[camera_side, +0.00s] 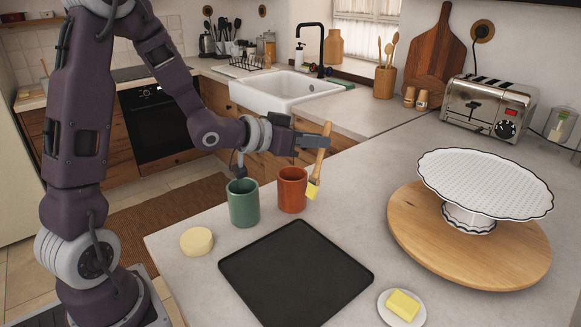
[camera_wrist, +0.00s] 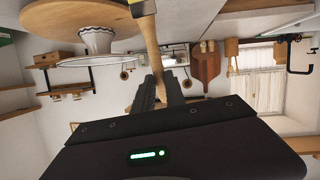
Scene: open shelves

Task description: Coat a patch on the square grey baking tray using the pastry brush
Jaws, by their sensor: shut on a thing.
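My gripper (camera_side: 318,143) is shut on the wooden handle of the pastry brush (camera_side: 321,155), above the counter. The brush hangs nearly upright, its yellow bristle end down, just right of the orange-red cup (camera_side: 291,190); I cannot tell whether it touches the cup. The square tray (camera_side: 295,275), dark grey and flat, lies on the counter nearer the camera, below and apart from the brush. No coated patch shows on it. In the wrist view the brush handle (camera_wrist: 152,50) runs up from between my gripper's fingers (camera_wrist: 160,92).
A green cup (camera_side: 243,203) stands left of the orange-red one. A pale round block (camera_side: 197,241) lies left of the tray. Yellow butter (camera_side: 403,304) sits on a white saucer (camera_side: 384,309) at its right. A white cake stand (camera_side: 485,188) stands on a round wooden board (camera_side: 410,240) further right.

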